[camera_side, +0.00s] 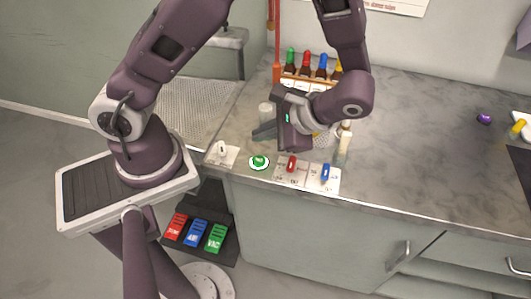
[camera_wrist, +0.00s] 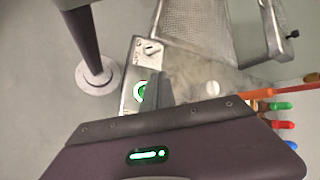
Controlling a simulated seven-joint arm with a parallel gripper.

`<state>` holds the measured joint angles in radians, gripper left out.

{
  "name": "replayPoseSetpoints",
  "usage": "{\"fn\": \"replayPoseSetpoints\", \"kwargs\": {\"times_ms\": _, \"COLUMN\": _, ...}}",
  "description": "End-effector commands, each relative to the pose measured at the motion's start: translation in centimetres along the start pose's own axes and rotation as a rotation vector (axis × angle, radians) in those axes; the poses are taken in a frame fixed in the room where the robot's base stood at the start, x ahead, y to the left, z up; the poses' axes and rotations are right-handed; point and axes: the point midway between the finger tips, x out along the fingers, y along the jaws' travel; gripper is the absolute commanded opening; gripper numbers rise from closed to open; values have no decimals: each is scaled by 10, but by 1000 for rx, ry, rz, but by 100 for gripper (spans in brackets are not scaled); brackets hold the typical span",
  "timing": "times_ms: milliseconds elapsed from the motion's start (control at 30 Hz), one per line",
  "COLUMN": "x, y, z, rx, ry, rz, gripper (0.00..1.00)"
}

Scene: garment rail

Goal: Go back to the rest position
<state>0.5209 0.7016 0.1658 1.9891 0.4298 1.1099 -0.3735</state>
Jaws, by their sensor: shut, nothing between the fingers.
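My gripper (camera_side: 264,132) hangs low over the counter, near its front-left corner, with its fingers pointing left. Its fingers are shut with nothing held. It is just behind and above a round green button (camera_side: 259,162). In the wrist view the gripper's dark body fills the lower part, and the green button (camera_wrist: 140,92) shows partly covered beside the fingers. No marker for a rest position is visible.
A white switch (camera_side: 222,150), red switch (camera_side: 291,165) and blue switch (camera_side: 325,172) line the counter's front edge. Several colour-capped bottles (camera_side: 305,68) stand in a rack behind my gripper. A perforated metal surface (camera_side: 195,108) lies left. The counter's right half is mostly clear.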

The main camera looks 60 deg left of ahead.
Motion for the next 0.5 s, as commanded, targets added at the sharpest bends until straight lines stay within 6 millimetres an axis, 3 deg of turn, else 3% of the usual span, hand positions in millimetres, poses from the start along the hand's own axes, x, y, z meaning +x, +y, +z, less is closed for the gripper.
{"fn": "replayPoseSetpoints", "kwargs": {"times_ms": 167, "x": -48, "y": -24, "z": 39, "rx": -113, "ry": 192, "rz": 247, "gripper": 0}}
{"fn": "replayPoseSetpoints", "kwargs": {"times_ms": 300, "x": -84, "y": -42, "z": 86, "rx": -229, "ry": 429, "rz": 435, "gripper": 0}}
{"fn": "replayPoseSetpoints", "kwargs": {"times_ms": 500, "x": -110, "y": -48, "z": 142, "rx": -381, "ry": 766, "rz": 548, "gripper": 0}}
